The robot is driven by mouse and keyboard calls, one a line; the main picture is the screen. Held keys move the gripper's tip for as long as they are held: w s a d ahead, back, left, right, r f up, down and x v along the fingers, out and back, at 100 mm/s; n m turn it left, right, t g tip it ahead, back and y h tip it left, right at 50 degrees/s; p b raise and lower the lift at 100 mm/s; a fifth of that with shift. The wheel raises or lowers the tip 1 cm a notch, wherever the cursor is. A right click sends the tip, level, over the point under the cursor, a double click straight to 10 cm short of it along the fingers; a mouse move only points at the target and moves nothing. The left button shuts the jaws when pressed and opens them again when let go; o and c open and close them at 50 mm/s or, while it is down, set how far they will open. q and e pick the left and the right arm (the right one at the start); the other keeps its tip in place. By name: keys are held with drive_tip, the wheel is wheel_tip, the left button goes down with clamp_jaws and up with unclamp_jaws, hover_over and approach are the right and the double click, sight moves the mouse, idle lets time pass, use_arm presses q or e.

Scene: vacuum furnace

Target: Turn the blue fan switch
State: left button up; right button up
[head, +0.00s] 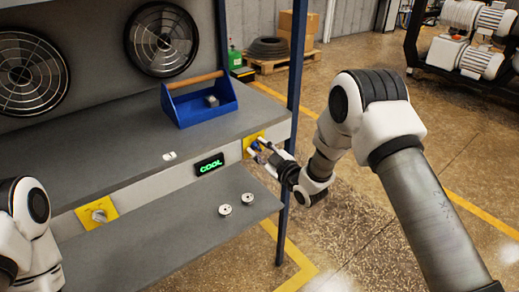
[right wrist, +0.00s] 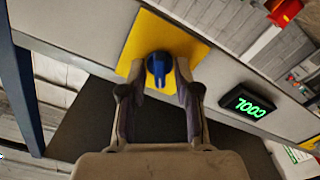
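The blue fan switch (right wrist: 158,68) is a round knob on a yellow plate (right wrist: 175,37) on the front of the grey bench. In the head view it is partly hidden by my right gripper (head: 263,151), and its yellow plate also shows there (head: 250,141). In the right wrist view, the fingertips of my right gripper (right wrist: 160,75) are spread on either side of the knob. Small gaps seem to show between the fingertips and the knob. My left arm shows at the left edge of the head view, but its gripper is out of view.
A lit green COOL display (head: 209,164) is left of the switch. A second yellow plate with a pale knob (head: 98,213) is farther left. A blue toolbox (head: 200,105) stands on the bench. Two round discs (head: 236,204) lie on the lower shelf. A blue post (head: 292,110) stands just right of the switch.

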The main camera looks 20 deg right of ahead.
drive_tip(key=v, duration=1.2)
drive_tip(key=s+a+f+m+g+h+p, duration=0.1)
drive_tip(key=s+a+f+m+g+h, duration=0.1)
drive_tip(key=s+f+g, duration=0.5)
drive_tip(key=s+a+f+m+g+h+p, duration=0.1)
drive_tip(key=s+f+g, duration=0.1)
drive_tip(key=s+f, duration=1)
drive_tip(key=s+d+f+m+g+h, duration=0.1)
drive_tip(key=s+f+m+g, duration=0.2)
drive_tip(key=s, duration=0.4)
drive_tip(key=s+d+f+m+g+h, duration=0.2)
drive_tip(key=s+f+m+g, duration=0.1)
drive_tip(key=s, duration=0.5)
drive_tip(key=shift+s+d+f+m+g, duration=0.2)
drive_tip(key=shift+d+m+g, duration=0.15)
drive_tip(key=shift+m+g, duration=0.6)
